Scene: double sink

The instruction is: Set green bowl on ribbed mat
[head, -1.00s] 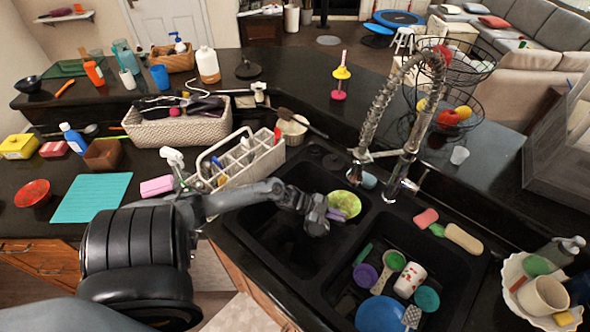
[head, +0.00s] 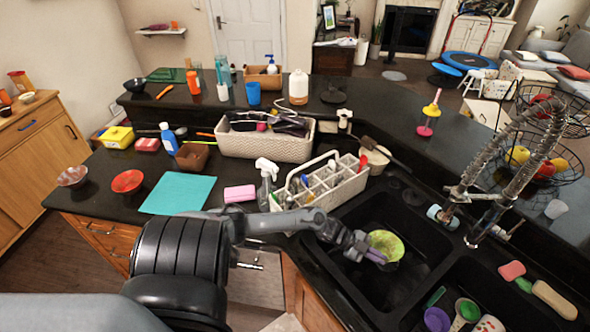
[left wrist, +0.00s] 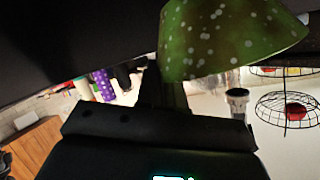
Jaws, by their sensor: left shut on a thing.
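The green bowl (head: 388,244), speckled with pale spots, is over the left sink basin, tilted with its inside partly facing the head camera. My left gripper (head: 370,254) is shut on its near-left rim. The bowl (left wrist: 225,38) fills the upper right of the left wrist view, with white dots on its green outside. The turquoise mat (head: 178,194) lies flat and bare on the counter at the left, well away from the bowl; its ribs are too fine to make out. My right gripper is not in view.
A utensil caddy (head: 322,186), a spray bottle (head: 266,182) and a pink sponge (head: 239,193) stand between sink and mat. A red bowl (head: 127,181) is left of the mat. The tall faucet (head: 490,212) rises behind the sink. The right basin holds several dishes.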

